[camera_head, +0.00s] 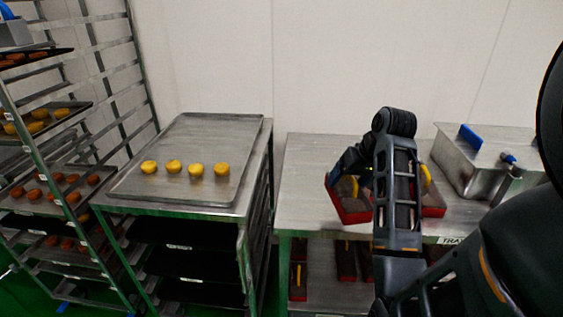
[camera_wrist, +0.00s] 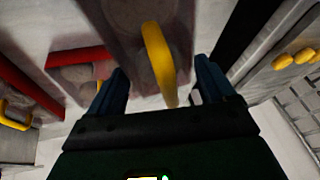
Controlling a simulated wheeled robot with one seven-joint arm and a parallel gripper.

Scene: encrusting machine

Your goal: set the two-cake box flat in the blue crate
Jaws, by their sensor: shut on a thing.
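In the wrist view, a brownish-grey box (camera_wrist: 120,28) with faint round shapes and a yellow band (camera_wrist: 158,55) lies between the two blue fingers. My gripper (camera_wrist: 160,88) is shut on this box. In the head view my forearm hides most of the gripper and the box over the steel table. A red-sided box (camera_head: 350,212) with a yellow band shows left of the arm, and another red-sided box (camera_head: 433,205) shows right of it. I cannot tell how the held box lies against these. I cannot make out the blue crate in either view.
The steel table (camera_head: 305,175) is clear to the left. A steel bin (camera_head: 490,170) with blue parts stands at its right. More red boxes (camera_head: 298,277) sit on the shelf below. A tray (camera_head: 225,140) with several yellow cakes tops a cart; a rack (camera_head: 60,160) stands far left.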

